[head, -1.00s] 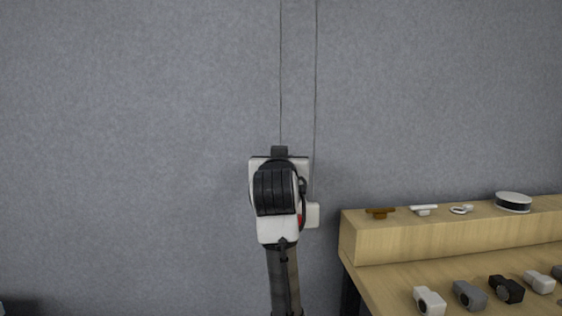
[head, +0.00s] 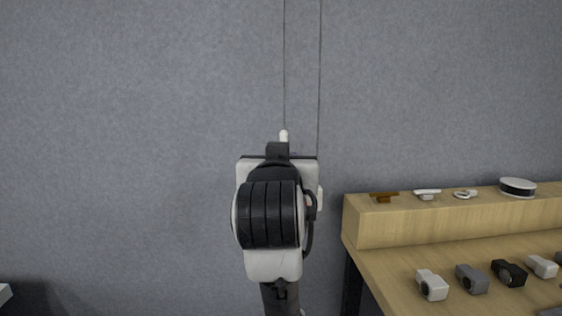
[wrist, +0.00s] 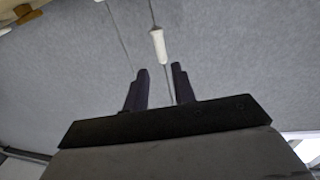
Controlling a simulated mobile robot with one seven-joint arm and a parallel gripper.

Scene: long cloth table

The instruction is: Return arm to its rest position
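My arm (head: 280,230) is raised in the middle of the head view, in front of a plain grey wall. A white pull handle (wrist: 158,45) on a thin cord hangs beyond the fingertips. In the head view a small white tip (head: 284,137) on the left cord shows just above my arm.
Two thin cords (head: 319,90) hang down the wall. A wooden table (head: 385,270) with a raised back ledge (head: 400,228) stands at the right. Several small blocky items, such as a white one (head: 432,285), lie on it. The space left of my arm is clear.

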